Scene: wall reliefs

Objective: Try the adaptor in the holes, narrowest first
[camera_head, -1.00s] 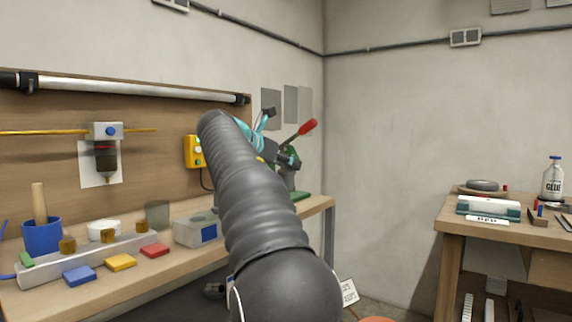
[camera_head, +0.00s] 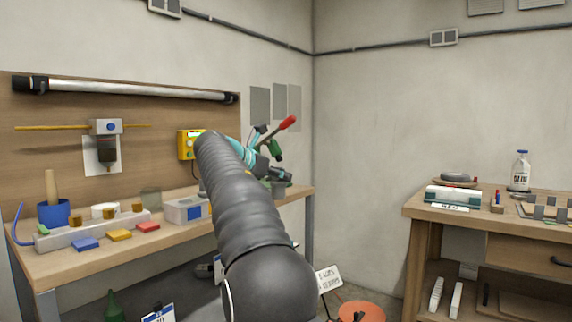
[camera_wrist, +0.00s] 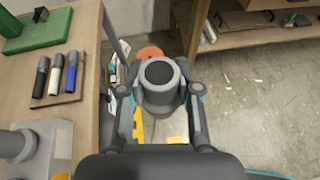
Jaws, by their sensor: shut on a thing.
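In the wrist view, my gripper (camera_wrist: 160,95) is shut on a grey, stepped, round piece that looks like the adaptor (camera_wrist: 161,80). Its dark round opening faces the camera, and a finger lies on each side of it. In the head view, my gripper (camera_head: 280,177) is past the right end of the left workbench (camera_head: 200,222), partly hidden behind my arm. The adaptor's grey body (camera_head: 279,191) shows just below the fingers. I cannot make out the test holes for certain in either view.
The left bench carries a grey box with a blue panel (camera_head: 187,210), coloured blocks and a blue cup (camera_head: 53,213). In the wrist view, several markers (camera_wrist: 56,78) lie near its edge. A second table (camera_head: 425,212) stands right. An orange round thing (camera_head: 360,313) is on the floor.

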